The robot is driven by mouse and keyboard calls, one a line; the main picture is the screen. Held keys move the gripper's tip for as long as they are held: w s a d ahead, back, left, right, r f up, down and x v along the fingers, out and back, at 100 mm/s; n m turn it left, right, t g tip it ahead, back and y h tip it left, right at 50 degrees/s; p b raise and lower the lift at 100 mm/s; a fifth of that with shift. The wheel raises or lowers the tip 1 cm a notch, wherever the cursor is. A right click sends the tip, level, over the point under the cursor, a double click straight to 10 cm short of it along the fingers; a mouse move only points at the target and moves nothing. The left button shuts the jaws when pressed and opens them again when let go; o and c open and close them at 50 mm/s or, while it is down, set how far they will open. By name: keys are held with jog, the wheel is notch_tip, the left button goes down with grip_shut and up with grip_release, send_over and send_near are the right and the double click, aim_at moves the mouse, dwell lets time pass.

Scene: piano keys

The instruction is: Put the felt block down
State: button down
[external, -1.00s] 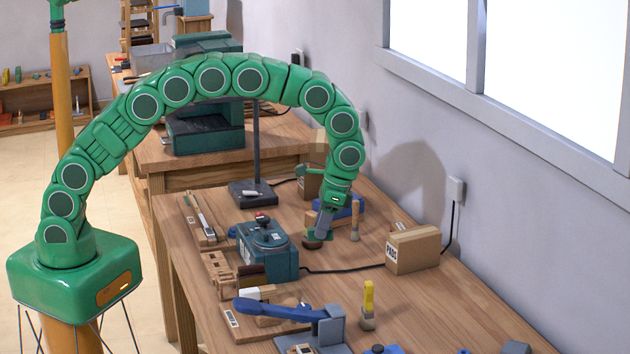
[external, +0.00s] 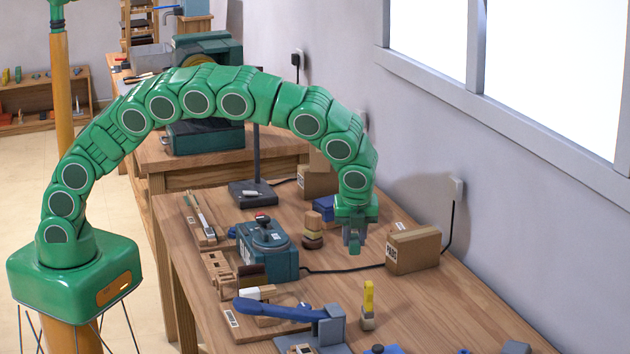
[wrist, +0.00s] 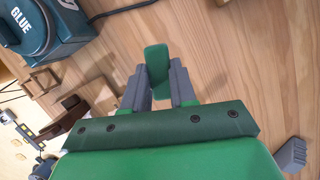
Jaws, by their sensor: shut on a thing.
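My gripper (external: 354,238) points down over the workbench, left of the cardboard box in the external view. It is shut on a green block, which I take to be the felt block (external: 354,249). In the wrist view the felt block (wrist: 156,62) stands out between the grey fingers of my gripper (wrist: 160,83), with wooden tabletop around it. I cannot tell whether its lower end touches the table.
The glue machine (external: 267,248) stands left of my gripper, with a small stack of pieces (external: 313,230) between them. The cardboard box (external: 412,249) is close on the right. A black cable (external: 345,270) runs across the table. Bare wood lies in front of the box.

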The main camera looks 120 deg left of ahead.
jog(key=w+d+r+m+t, duration=0.2)
jog(key=w+d+m+t, duration=0.35)
jog(key=m, duration=0.95)
jog(key=shift+g+h, duration=0.3)
jog(key=shift+g, duration=0.45)
jog(key=shift+w+a+f, duration=0.45)
jog(key=shift+w+f, duration=1.2)
jog(key=shift+w, duration=0.9)
jog(key=shift+w+a+f, duration=0.5)
jog(key=shift+w+f, duration=1.2)
jog(key=shift+w, duration=0.8)
jog(key=shift+w+a+f, duration=0.45)
jog(key=shift+w+f, duration=1.2)
jog(key=shift+w, duration=0.9)
jog(key=shift+w+f, duration=0.15)
jog(key=shift+a+f, duration=0.1)
jog(key=shift+f, duration=1.45)
jog(key=shift+f, duration=0.15)
jog(key=c, duration=0.9)
grip_release()
